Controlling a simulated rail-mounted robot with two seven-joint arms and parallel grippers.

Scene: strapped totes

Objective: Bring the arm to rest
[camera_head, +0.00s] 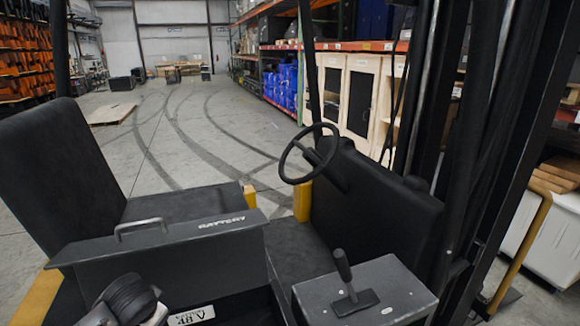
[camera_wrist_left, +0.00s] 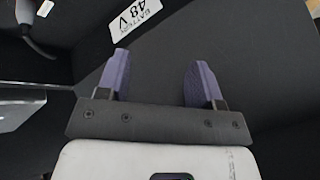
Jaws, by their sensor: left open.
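My left gripper (camera_wrist_left: 160,60) shows in the left wrist view, with its two purple fingers spread apart and nothing between them. A dark panel fills the space beyond the fingers. A white label reading "BATTERY 48 V" (camera_wrist_left: 137,22) is on it, beyond the fingertips. I cannot tell how far the fingertips are from the panel. Neither gripper can be made out in the head view, and my right gripper is not shown.
In the head view, a forklift has a battery box (camera_head: 180,248) with a handle (camera_head: 140,227), a steering wheel (camera_head: 309,153), a lever (camera_head: 345,270) and a dark seat back (camera_head: 55,175). A grey connector with a cable (camera_wrist_left: 27,15) is in the wrist view. Open floor (camera_head: 180,130) lies behind.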

